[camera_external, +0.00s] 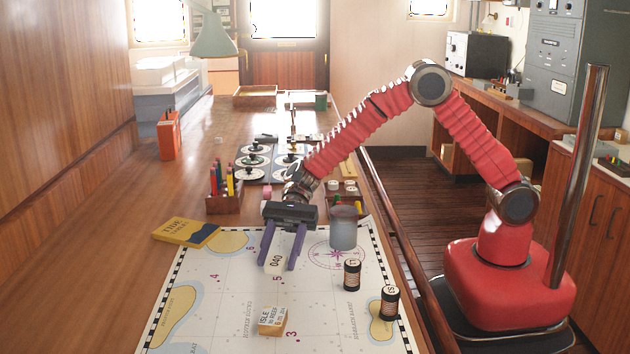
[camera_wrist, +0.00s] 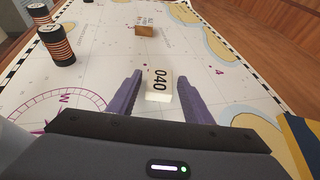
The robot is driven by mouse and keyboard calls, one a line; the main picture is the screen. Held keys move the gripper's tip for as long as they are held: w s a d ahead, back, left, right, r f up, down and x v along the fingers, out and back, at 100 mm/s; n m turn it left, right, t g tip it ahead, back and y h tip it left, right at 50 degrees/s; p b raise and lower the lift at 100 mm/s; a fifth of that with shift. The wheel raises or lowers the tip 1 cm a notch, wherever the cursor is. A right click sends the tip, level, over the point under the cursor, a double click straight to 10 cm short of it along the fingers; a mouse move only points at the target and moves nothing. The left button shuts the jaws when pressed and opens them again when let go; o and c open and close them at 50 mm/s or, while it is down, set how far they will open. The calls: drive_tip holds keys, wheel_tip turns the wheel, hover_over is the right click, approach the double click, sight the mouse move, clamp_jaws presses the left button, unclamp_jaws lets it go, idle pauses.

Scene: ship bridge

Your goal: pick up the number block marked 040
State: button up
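The number block marked 040 (camera_external: 275,263) is a small cream block with black digits on the sea chart. It also shows in the wrist view (camera_wrist: 159,84), with its marked face toward the camera. My gripper (camera_external: 279,258) points down over the chart with its purple fingers apart. In the wrist view the fingers (camera_wrist: 158,92) stand on either side of the block, with a visible gap on the right and a narrower one on the left. I cannot tell whether a finger touches it.
A wooden block with a lettered top (camera_external: 272,320) lies nearer the camera. Two dark striped cylinders (camera_external: 352,275) (camera_external: 389,302) and a grey translucent cup (camera_external: 343,228) stand to the right. A yellow tide book (camera_external: 186,232) lies left, and a pencil holder (camera_external: 224,203) stands behind.

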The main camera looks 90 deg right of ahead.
sight(278, 257)
drive_tip(key=c, duration=0.8)
drive_tip(key=shift+c, duration=0.2)
wheel_tip(278, 257, up, 10)
idle(0.6)
